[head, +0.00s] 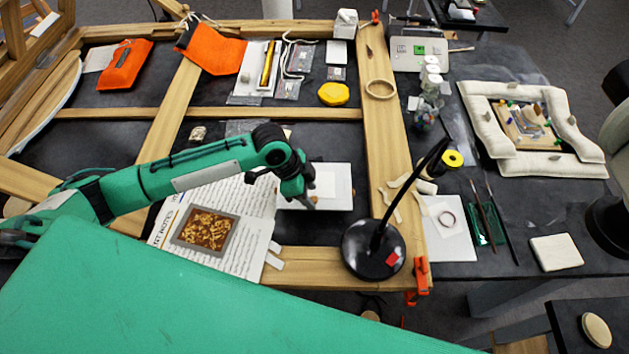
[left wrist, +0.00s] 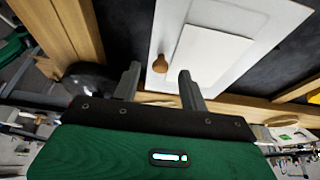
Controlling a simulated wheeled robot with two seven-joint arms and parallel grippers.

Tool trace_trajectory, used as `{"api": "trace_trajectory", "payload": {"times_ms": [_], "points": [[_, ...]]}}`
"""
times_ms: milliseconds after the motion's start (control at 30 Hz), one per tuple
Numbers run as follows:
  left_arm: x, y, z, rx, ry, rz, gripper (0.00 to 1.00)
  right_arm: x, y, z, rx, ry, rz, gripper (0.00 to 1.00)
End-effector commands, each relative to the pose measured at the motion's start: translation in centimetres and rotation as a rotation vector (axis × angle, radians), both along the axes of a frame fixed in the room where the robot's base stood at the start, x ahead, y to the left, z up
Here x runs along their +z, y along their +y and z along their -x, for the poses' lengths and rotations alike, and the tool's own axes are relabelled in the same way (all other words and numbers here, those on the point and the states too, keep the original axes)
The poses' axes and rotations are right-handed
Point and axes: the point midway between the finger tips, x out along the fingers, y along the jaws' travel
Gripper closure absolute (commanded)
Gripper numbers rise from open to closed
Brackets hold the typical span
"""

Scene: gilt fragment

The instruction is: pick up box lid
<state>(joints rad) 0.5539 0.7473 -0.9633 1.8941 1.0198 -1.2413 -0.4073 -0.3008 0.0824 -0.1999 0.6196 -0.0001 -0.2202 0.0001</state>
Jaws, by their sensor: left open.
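A flat white panel (head: 325,184), which may be the box lid, lies on a larger white board (head: 341,200) on the dark table. In the left wrist view the panel (left wrist: 205,55) lies beyond my fingertips, apart from them, with the board (left wrist: 262,18) around it. A small wooden piece (left wrist: 160,64) shows between the fingertips; I cannot tell if it belongs to the panel. My left gripper (head: 309,203) is over the board's near left part. It is open and empty, and its fingers (left wrist: 159,72) point toward the board. My right gripper is not in view.
A grey-framed tray of gold flakes (head: 180,236) lies on a printed sheet (head: 238,250) left of the gripper. A black lamp (head: 372,250) stands close at the right. Wooden beams (head: 383,130) frame the work area. A yellow object (head: 334,94) lies farther back.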

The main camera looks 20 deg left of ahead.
Motion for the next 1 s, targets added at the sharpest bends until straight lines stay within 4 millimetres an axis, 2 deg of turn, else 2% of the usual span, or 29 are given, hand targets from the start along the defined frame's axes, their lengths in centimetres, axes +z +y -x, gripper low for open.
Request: {"api": "trace_trajectory", "payload": {"times_ms": [33,200,400,600,633,1000], "points": [[-0.4,-0.3,-0.1,0.000,0.002,0.001,0.56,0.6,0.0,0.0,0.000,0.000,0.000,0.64],[-1.7,-0.7,-0.2,0.000,-0.001,0.000,0.56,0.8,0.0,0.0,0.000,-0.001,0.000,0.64],[-1.8,-0.7,-0.2,-0.001,-0.001,0.000,0.56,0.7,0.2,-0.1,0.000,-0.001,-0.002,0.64],[-1.8,-0.7,-0.2,-0.001,-0.001,0.000,0.96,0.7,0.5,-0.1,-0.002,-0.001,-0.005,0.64],[-1.8,-0.7,-0.2,-0.001,-0.001,0.000,1.00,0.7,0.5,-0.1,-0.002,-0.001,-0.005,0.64],[-1.7,-0.7,-0.2,0.000,-0.002,-0.001,1.00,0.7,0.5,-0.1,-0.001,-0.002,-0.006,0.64]]}}
